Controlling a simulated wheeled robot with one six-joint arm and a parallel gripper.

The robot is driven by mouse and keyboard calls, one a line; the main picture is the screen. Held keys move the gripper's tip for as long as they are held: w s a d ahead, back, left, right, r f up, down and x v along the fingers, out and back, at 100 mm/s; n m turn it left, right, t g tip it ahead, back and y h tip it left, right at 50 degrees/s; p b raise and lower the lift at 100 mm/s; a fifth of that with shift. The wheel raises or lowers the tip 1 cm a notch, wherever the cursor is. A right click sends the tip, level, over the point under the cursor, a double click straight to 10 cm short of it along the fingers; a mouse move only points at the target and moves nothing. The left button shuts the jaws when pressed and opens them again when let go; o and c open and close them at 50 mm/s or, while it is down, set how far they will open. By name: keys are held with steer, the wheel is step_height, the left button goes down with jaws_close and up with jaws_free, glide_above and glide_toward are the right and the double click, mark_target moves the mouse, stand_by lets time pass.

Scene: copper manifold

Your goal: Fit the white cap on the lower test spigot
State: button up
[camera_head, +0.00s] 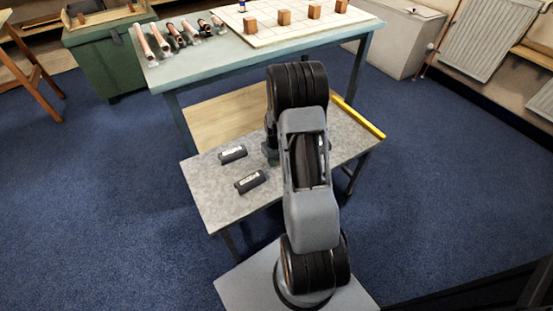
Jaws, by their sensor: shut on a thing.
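My arm stands in the middle of the head view, and its upper part covers part of the low grey bench (222,196). I cannot make out my gripper's fingertips; a dark part (270,150) shows beside the arm over the bench, and I cannot tell what it is. I cannot pick out the white cap or the lower test spigot. Several copper-coloured and dark pipe-like pieces (160,40) lie in a row at the left of the far green-grey table, some with pale ends.
Two dark cylinders with white labels (233,154) (250,181) lie on the low bench. A yellow bar (358,118) lies along its right edge. A white gridded board (300,32) holds several wooden blocks (284,17). A green chest (108,62) stands at left. Blue carpet is clear on both sides.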

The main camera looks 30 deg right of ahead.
steer(key=shift+f, duration=0.2)
steer(key=o, duration=0.9)
steer(key=shift+r, duration=0.1)
